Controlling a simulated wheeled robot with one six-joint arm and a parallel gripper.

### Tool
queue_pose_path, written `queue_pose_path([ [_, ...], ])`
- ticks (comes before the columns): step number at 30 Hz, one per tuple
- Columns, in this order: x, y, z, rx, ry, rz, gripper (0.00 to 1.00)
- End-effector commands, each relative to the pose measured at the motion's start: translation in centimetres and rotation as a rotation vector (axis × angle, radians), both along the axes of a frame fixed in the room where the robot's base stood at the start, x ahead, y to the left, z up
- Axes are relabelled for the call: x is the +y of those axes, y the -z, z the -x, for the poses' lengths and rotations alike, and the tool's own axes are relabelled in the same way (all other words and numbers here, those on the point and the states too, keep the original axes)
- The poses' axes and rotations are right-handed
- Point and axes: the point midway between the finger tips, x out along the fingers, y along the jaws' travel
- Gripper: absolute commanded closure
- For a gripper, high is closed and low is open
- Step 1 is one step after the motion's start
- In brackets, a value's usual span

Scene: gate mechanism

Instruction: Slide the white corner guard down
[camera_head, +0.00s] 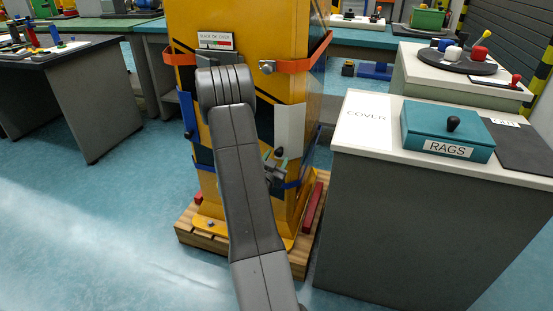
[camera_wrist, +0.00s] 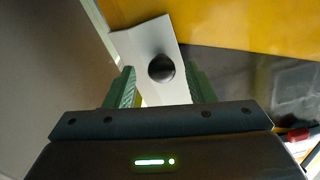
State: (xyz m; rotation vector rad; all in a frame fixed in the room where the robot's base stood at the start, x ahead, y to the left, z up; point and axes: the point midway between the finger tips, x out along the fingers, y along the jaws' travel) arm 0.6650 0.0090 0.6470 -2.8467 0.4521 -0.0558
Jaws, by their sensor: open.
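The white corner guard (camera_head: 289,130) is a pale plate on the right front corner of the yellow column (camera_head: 238,22), below an orange band. In the wrist view the white guard (camera_wrist: 147,38) carries a round black knob (camera_wrist: 161,68). My gripper (camera_head: 276,160) is just below the guard's lower part in the head view, partly hidden by my arm. In the wrist view my gripper (camera_wrist: 160,70) is open, with one green finger on each side of the knob. I cannot tell whether either finger touches it.
The orange band (camera_head: 310,57) has a bolt at the column's corner. The column stands on a wooden pallet (camera_head: 298,264). To the right is a bench (camera_head: 400,220) with a teal RAGS box (camera_head: 448,132). Blue floor (camera_head: 100,230) is clear at the left.

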Motion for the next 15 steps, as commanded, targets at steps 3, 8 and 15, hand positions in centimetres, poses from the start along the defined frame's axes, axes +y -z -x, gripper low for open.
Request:
queue_pose_path([
  [3, 0.7, -0.1, 1.8, 0.003, -0.003, 0.002, 0.50],
  [8, 1.9, -0.1, 5.3, 0.004, -0.005, 0.003, 0.50],
  [15, 3.3, 0.0, 10.1, 0.003, -0.004, 0.002, 0.50],
])
